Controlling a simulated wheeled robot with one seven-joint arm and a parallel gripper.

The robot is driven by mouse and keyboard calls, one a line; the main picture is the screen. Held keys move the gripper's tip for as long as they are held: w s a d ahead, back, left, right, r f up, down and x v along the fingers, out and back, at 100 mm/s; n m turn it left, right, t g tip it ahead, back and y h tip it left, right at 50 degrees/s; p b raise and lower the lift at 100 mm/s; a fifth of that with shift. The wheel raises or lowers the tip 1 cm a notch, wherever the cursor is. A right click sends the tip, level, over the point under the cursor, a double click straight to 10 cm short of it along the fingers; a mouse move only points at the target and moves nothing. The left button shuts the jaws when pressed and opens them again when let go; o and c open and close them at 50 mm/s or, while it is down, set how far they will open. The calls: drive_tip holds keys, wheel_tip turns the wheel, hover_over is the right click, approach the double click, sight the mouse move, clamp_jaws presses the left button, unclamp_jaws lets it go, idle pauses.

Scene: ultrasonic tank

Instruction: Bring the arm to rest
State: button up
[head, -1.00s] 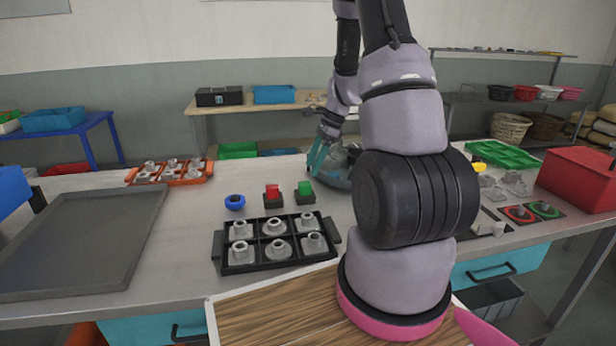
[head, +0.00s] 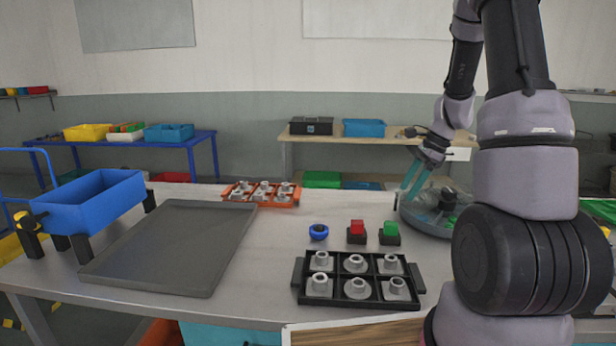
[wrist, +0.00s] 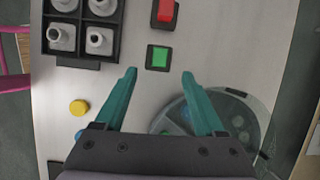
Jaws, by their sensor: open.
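My gripper (head: 411,180) is open, with two teal fingers apart. In the head view it hangs above the worktable, at the left of a round grey basin (head: 424,228). In the wrist view the gripper (wrist: 158,74) has nothing between its fingers. A green button (wrist: 159,57) shows just beyond the fingertips. The basin (wrist: 250,105) lies below and behind the right finger, with a clear part and dark contents I cannot make out. My arm stands tall at the right of the head view and hides part of the table.
A black tray (head: 297,284) of grey fittings sits in front. An orange tray (head: 233,199), empty grey tray (head: 150,281) and blue bin (head: 95,205) are further left.

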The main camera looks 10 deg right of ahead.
drive_tip(key=s+a+r+n+t, duration=0.1)
drive_tip(key=s+a+r+n, duration=0.1)
drive_tip(key=r, duration=0.3)
drive_tip(key=s+a+r+n+t, duration=0.1)
drive_tip(key=s+a+r+n, duration=0.15)
drive_tip(key=r, duration=0.25)
drive_tip(key=s+a+r+n+t+h, duration=0.2)
drive_tip(key=s+a+r+n+t, duration=0.2)
drive_tip(key=s+a+r+n, duration=0.3)
drive_tip(key=s+r+n, duration=0.4)
drive_tip(key=s+r, duration=0.3)
drive_tip(key=s, duration=0.2)
drive_tip(key=shift+a, duration=0.2)
drive_tip(key=shift+r, duration=0.1)
